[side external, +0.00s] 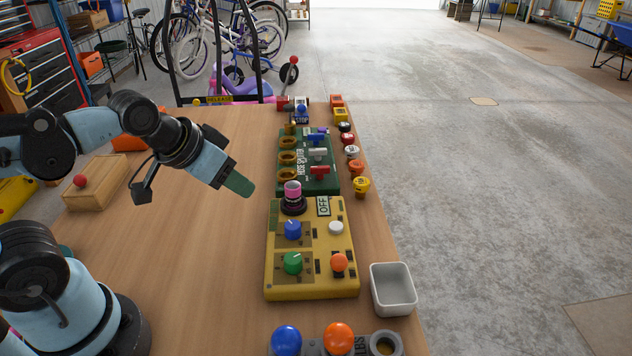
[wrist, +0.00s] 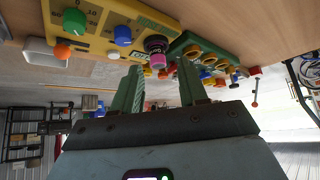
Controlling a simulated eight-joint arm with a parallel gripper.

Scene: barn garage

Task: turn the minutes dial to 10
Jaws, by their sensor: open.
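A yellow box (side external: 310,285) lies on the wooden table. It carries a blue dial (side external: 292,230) and a green dial (side external: 292,263), each with a white pointer line. In the wrist view the green dial (wrist: 75,21) and blue dial (wrist: 122,36) sit on the box's face, with printed numbers such as 10 and 20 around them. I cannot read which dial is for minutes. My gripper (side external: 239,184) is open and empty, left of the box's far end and above the table, apart from both dials. Its two green fingers (wrist: 160,88) also show in the wrist view.
The yellow box also has a pink-topped black knob (side external: 293,197), a white button (side external: 336,228) and an orange knob (side external: 339,262). A green hose-splitter board (side external: 325,186) adjoins its far end. A grey bin (side external: 393,309) stands right. The table left of the box is mostly clear.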

